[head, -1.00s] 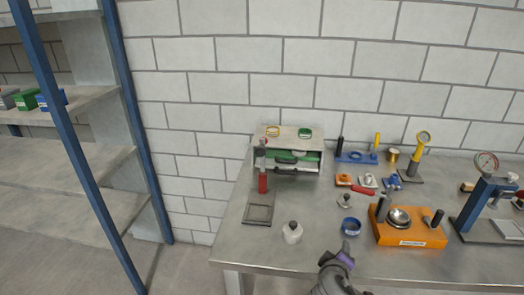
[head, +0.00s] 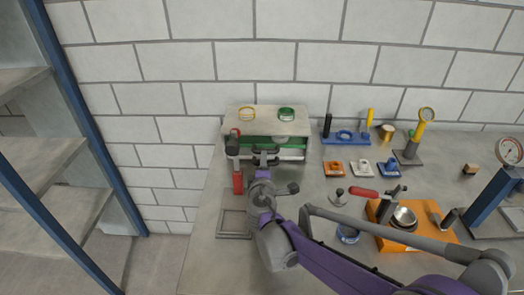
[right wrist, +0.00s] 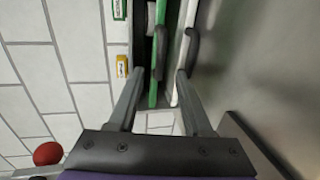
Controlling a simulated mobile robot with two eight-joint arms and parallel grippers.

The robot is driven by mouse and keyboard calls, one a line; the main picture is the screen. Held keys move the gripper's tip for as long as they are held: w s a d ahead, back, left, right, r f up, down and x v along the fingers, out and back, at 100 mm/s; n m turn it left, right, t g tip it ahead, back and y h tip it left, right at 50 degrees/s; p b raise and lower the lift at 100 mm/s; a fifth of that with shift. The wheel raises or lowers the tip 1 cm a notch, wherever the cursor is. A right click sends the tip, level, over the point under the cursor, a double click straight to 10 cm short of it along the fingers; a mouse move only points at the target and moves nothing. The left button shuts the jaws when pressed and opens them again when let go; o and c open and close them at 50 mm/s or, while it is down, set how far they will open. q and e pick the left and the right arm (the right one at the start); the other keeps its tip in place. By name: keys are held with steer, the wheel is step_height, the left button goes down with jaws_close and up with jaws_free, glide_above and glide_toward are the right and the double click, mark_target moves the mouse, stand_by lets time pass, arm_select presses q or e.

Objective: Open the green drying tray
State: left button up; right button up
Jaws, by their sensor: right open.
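The drying cabinet (head: 240,118) stands at the back left of the bench. The green drying tray (head: 258,141) shows as a green front in its upper slot, partly hidden by my right gripper. In the right wrist view the green tray (right wrist: 154,92) is a green strip with a dark handle (right wrist: 162,48). My right gripper (right wrist: 160,75) is open, its fingertips on either side of the green tray's line, with the handle ahead between them. In the head view the right gripper (head: 265,160) is in front of the cabinet. My left gripper is not in view.
A white tray (head: 293,154) lies below the green one; its handle (right wrist: 192,50) is close to one finger. A stand with a red grip (head: 238,181) is just left of my gripper.

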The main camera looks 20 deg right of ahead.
steer(key=x, duration=0.8)
steer(key=shift+c, duration=0.3)
steer(key=c, duration=0.7)
steer(key=shift+s+a, duration=0.1)
jaws_close()
steer(key=shift+s, duration=0.15)
